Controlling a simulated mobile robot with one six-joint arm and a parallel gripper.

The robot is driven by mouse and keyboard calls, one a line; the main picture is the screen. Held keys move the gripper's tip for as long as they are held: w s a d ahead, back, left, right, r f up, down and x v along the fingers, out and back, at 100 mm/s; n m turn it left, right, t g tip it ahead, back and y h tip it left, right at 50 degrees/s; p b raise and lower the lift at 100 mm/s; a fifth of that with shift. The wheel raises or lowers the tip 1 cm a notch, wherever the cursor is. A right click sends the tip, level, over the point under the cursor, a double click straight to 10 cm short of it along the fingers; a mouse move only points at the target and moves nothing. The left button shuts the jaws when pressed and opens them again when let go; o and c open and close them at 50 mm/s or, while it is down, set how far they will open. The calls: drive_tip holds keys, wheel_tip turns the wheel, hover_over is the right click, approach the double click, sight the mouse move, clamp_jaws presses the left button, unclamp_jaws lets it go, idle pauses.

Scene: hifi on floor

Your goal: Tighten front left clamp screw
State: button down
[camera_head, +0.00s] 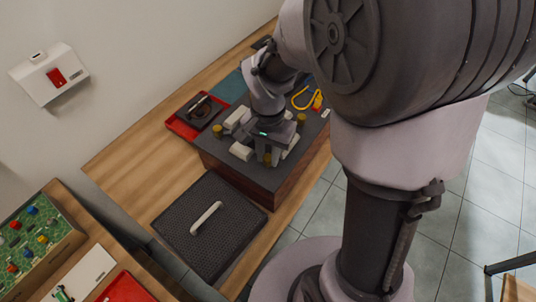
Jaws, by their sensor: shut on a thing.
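The hifi (215,165) is a box with a dark top and reddish-brown sides on the wooden bench. Short brass-coloured clamp screws stand on its top: one at the left (217,131), one at the back right (301,119), and one at the front (267,159), right by my gripper. Pale blocks (241,151) sit between them. My gripper (267,151) points down at the front part of the top, low over it, and is shut on what looks like the front brass screw. The fingertips and their contact are mostly hidden by the gripper body.
A dark mesh panel with a pale handle (206,218) lies in front of the hifi. A red tray (178,126) holding dark items is at the left. A yellow loop (299,99) lies at the back right. A green board (33,238) is at the lower left.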

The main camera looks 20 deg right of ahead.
sight(268, 157)
drive_tip(key=m+b, duration=0.1)
drive_tip(key=m, duration=0.4)
drive_tip(key=shift+m, duration=0.3)
idle(0.4)
drive_tip(key=c, duration=1.2)
unclamp_jaws()
wheel_tip(268, 157, up, 18)
drive_tip(key=p, duration=0.7)
drive_tip(key=shift+f, duration=0.25)
